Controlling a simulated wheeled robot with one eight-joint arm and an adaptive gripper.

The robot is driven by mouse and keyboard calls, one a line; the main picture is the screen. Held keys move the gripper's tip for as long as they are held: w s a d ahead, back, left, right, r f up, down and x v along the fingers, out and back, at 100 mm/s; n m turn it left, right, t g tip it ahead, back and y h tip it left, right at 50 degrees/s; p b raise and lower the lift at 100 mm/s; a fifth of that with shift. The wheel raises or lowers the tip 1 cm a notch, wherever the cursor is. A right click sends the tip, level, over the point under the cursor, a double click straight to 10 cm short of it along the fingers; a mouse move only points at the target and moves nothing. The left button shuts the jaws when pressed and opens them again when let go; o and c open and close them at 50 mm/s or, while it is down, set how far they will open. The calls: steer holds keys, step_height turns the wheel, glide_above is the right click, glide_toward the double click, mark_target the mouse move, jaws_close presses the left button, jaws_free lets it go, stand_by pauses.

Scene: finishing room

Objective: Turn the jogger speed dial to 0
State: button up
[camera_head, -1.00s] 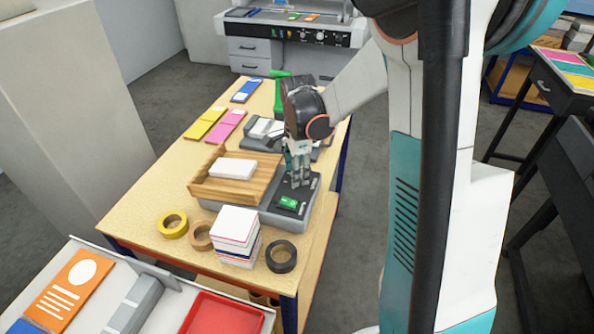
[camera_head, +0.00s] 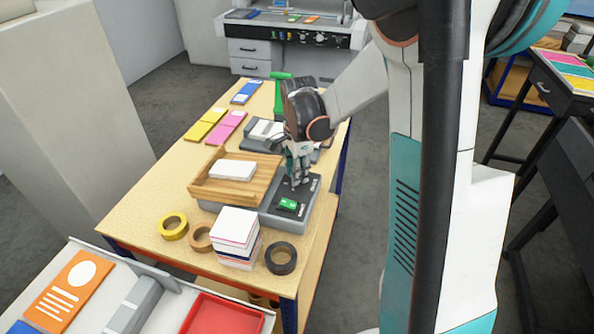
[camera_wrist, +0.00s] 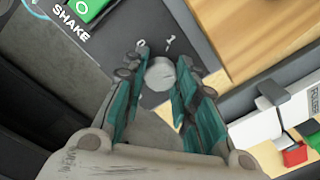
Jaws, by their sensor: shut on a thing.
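The jogger (camera_head: 275,222) is a grey machine with a wooden tray, at the near right part of the wooden table. Its dark control panel carries a green switch (camera_head: 288,204), which also shows in the wrist view (camera_wrist: 84,8) beside the word SHAKE. The speed dial (camera_wrist: 160,73) is a small grey round knob, with the marks 0 and 1 printed beyond it. My gripper (camera_head: 299,180) points down at the panel; its teal fingers (camera_wrist: 160,82) are shut on the dial from both sides. I cannot make out the dial's pointer. In the head view the gripper hides the dial.
A white paper stack (camera_head: 236,236) stands in front of the jogger, with a black tape roll (camera_head: 281,258) beside it. A white pad (camera_head: 232,170) lies in the wooden tray. Another grey device (camera_head: 262,130) stands behind the jogger, close to my wrist.

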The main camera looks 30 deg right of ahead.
steer(key=n, duration=1.1)
steer(key=shift+n, duration=0.3)
steer(key=n, duration=0.5)
steer(key=shift+d+y+b, duration=0.1)
steer(key=shift+y+b, duration=0.2)
steer(key=shift+b, duration=0.05)
steer(key=n, duration=0.5)
steer(key=shift+w+n+g, duration=0.1)
steer(key=shift+n+g, duration=0.2)
steer(key=shift+n, duration=0.1)
steer(key=o, duration=1.1)
